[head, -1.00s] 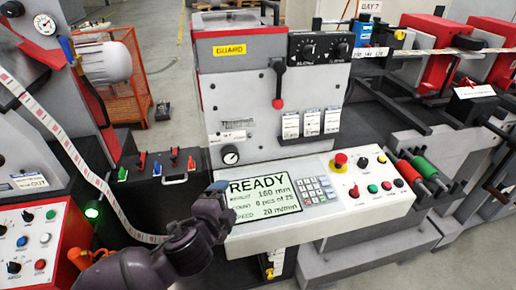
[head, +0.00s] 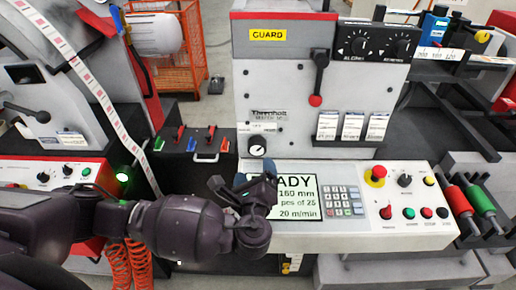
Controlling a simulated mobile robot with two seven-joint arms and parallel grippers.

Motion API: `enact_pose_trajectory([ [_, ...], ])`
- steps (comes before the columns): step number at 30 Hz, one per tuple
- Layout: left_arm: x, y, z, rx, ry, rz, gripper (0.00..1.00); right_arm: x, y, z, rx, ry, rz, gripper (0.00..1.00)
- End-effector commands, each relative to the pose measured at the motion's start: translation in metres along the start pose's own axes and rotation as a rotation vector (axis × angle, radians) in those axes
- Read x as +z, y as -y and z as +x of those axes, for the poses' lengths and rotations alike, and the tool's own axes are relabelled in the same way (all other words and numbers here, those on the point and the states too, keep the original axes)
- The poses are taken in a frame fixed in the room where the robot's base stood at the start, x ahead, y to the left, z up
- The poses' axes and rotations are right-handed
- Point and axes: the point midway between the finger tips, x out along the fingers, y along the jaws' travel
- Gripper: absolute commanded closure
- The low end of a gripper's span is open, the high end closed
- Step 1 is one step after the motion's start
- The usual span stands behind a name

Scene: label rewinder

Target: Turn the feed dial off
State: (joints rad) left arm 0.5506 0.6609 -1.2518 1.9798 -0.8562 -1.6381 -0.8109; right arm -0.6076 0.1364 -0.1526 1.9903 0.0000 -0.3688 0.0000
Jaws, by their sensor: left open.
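The rewinder has several dials, and their small labels are too blurred to tell which one is the feed dial. Two black dials, a left one (head: 359,45) and a right one (head: 403,47), sit on a black panel at the upper right of the machine face. A black selector knob (head: 405,180) stands on the light console, right of the keypad. My left gripper (head: 238,186) is open and hangs over the left part of the console's display (head: 298,200), hiding some of its text. It is left of the selector knob and apart from it. My right gripper is out of view.
A red mushroom button (head: 376,175) stands beside the selector knob, with coloured buttons below it. A black lever with a red ball (head: 315,100) hangs on the machine face. Red and green rollers (head: 478,198) lie right of the console. A paper web (head: 85,75) runs down at left.

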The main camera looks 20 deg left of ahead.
Motion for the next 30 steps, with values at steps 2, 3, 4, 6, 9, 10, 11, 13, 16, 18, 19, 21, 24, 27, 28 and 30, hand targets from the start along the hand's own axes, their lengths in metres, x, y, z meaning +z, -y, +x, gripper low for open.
enact_pose_trajectory([
  [2, 0.001, 0.001, 0.015, -0.002, 0.004, 0.002, 0.2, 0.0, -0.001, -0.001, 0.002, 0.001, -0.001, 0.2],
  [3, 0.001, 0.001, 0.022, -0.002, 0.003, 0.002, 0.2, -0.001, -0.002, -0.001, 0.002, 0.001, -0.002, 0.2],
  [4, 0.001, 0.001, 0.027, -0.001, 0.003, 0.001, 0.2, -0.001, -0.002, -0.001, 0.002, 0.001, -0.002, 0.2],
  [6, 0.001, 0.001, 0.039, -0.002, 0.002, 0.001, 0.2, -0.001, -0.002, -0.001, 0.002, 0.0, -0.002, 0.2],
  [9, 0.001, 0.001, 0.056, -0.001, 0.002, 0.0, 0.2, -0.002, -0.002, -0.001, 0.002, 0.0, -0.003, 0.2],
  [10, 0.001, 0.001, 0.06, -0.001, 0.002, 0.0, 0.2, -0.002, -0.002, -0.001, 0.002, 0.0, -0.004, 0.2],
  [11, 0.001, 0.0, 0.064, -0.001, 0.001, -0.001, 0.2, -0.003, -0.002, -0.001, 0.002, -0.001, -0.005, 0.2],
  [13, 0.0, 0.0, 0.072, 0.0, 0.001, 0.0, 0.2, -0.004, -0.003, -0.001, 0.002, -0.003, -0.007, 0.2],
  [16, 0.0, 0.0, 0.08, -0.001, -0.001, -0.001, 0.2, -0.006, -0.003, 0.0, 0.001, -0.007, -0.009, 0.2],
  [18, 0.0, 0.0, 0.084, 0.0, -0.001, -0.002, 0.2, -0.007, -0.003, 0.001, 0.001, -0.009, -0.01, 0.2],
  [19, 0.0, 0.0, 0.085, 0.0, -0.001, -0.002, 0.2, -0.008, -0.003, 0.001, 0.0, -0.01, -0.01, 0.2],
  [21, 0.0, 0.0, 0.086, 0.0, -0.002, -0.003, 0.2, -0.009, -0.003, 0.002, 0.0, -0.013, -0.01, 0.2],
  [24, 0.0, 0.0, 0.087, 0.001, -0.002, -0.003, 0.2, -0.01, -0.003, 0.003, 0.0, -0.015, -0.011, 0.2],
  [27, 0.0, 0.0, 0.086, 0.001, -0.002, -0.003, 0.2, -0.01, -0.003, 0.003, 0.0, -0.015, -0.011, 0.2],
  [28, 0.0, 0.0, 0.086, 0.001, -0.002, -0.003, 0.2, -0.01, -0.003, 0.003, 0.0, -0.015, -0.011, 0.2],
  [30, 0.0, 0.0, 0.086, 0.001, -0.002, -0.003, 0.28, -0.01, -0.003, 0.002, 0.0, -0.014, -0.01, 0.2],
])
